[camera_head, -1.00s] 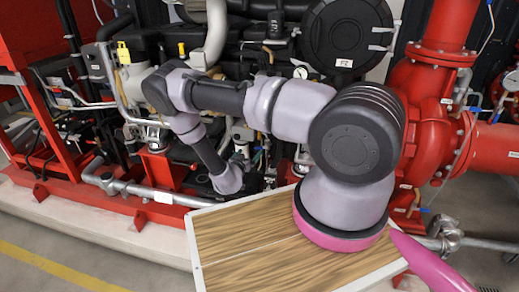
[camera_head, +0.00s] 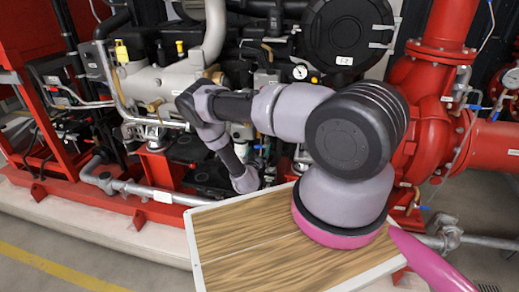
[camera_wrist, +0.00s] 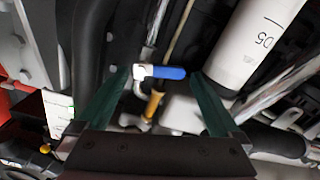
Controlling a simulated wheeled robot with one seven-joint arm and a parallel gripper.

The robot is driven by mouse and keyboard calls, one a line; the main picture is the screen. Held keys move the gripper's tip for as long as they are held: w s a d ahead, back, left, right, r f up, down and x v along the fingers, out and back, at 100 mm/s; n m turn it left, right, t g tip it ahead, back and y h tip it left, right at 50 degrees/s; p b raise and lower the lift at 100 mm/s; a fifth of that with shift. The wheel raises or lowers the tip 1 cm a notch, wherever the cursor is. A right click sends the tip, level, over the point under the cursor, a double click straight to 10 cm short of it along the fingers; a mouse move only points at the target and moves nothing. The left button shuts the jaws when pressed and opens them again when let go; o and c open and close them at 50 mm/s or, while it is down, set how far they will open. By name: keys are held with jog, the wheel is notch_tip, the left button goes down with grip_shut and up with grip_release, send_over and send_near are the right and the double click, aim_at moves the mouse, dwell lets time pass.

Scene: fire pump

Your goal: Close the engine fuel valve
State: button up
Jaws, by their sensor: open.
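A small valve with a blue lever handle (camera_wrist: 165,72) shows in the wrist view, just beyond and between my fingertips. A brass fitting (camera_wrist: 152,104) sits below the lever. My gripper (camera_wrist: 160,84) is open, with one dark green finger on each side of the lever, and I see no clear contact. I cannot tell from the picture whether this is the engine fuel valve. In the head view my arm reaches down into the engine's lower side, and the gripper and the valve are hidden there.
A white cylinder marked "05" (camera_wrist: 255,42) and dark hoses crowd around the gripper. In the head view, a red pump (camera_head: 415,105) stands at right, a red frame rail (camera_head: 95,200) runs low along the engine, and a wooden-topped board (camera_head: 245,240) lies in front.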

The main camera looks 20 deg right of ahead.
jog(key=shift+w+d, duration=0.4)
jog(key=shift+w, duration=0.15)
jog(key=c, duration=1.1)
jog(key=shift+r+m, duration=0.15)
jog(key=shift+m, duration=0.65)
jog(key=shift+r+m, duration=0.15)
jog(key=shift+m, duration=0.65)
jog(key=shift+c, duration=0.2)
jog(key=o, duration=1.1)
jog(key=shift+o, duration=0.2)
jog(key=v, duration=1.1)
